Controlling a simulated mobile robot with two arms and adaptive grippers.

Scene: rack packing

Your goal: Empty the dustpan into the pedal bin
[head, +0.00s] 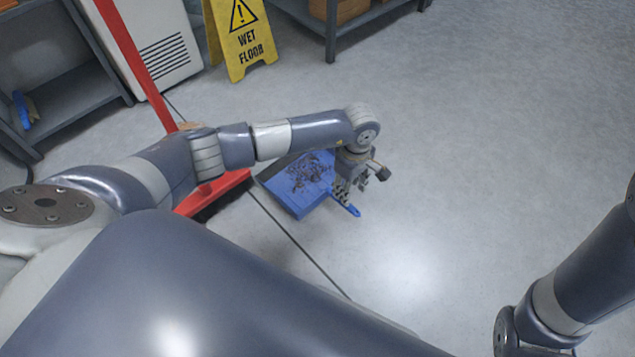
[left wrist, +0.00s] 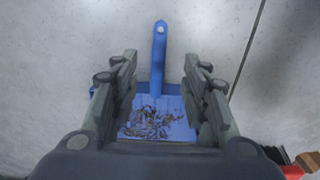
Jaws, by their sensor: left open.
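A blue dustpan (head: 300,203) lies on the floor in the head view, with a heap of brown debris (head: 308,174) on it. Its short handle (head: 351,210) points to the lower right. My left gripper (head: 350,190) hangs over the handle end of the pan and partly covers it. In the left wrist view the open fingers (left wrist: 159,90) stand on either side of the dustpan handle (left wrist: 158,62), with nothing held between them. The debris also shows there (left wrist: 152,122). The pedal bin is not in either view. My right gripper is out of view; only part of that arm shows.
A red broom (head: 135,60) stands left of the dustpan, its head (head: 212,193) close to the pan. A yellow wet floor sign (head: 241,38), a white vented unit (head: 160,52) and grey shelves (head: 72,100) stand behind. The floor (head: 500,120) to the right is clear.

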